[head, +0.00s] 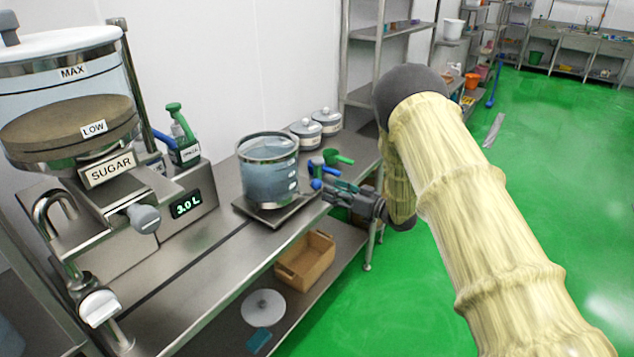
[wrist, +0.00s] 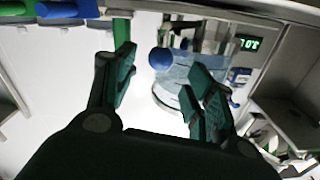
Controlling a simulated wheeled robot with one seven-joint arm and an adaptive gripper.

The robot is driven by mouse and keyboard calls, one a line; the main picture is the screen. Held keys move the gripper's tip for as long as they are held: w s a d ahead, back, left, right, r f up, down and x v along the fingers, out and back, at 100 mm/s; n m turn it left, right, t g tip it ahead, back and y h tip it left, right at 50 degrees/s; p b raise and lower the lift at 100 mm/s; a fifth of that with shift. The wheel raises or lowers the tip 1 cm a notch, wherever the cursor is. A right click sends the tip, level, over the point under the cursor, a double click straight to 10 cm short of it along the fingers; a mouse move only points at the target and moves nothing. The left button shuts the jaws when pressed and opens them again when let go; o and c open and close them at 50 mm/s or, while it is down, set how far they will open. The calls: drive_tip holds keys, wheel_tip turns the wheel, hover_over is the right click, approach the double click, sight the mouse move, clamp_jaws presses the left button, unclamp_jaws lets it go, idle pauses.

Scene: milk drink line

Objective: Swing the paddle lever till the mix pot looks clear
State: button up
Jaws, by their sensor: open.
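The mix pot (head: 268,172) is a clear round vessel with a metal rim, on a flat plate on the steel bench. Its contents look pale blue-grey; I cannot tell how clear they are. The paddle lever's blue ball knob (head: 316,184) appears at the pot's right side. My gripper (head: 334,190) is open beside the pot, to its right. In the wrist view the blue knob (wrist: 161,59) shows between my two green-padded fingers, with a gap to each. The pot (wrist: 178,80) shows behind it, partly hidden by the right finger.
A sugar hopper (head: 75,130) and a 3.0 L display (head: 187,204) stand left of the pot. Green (head: 338,157) and blue-handled scoops lie close behind my gripper. Two lidded jars (head: 325,120) stand at the back. A wooden crate (head: 305,262) sits on the lower shelf.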

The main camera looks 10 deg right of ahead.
sight(321, 185)
drive_tip(key=p+x, duration=0.1)
drive_tip(key=x, duration=0.6)
drive_tip(key=shift+a+p, duration=0.15)
drive_tip(key=shift+p, duration=0.15)
drive_tip(key=shift+c, duration=0.4)
clamp_jaws()
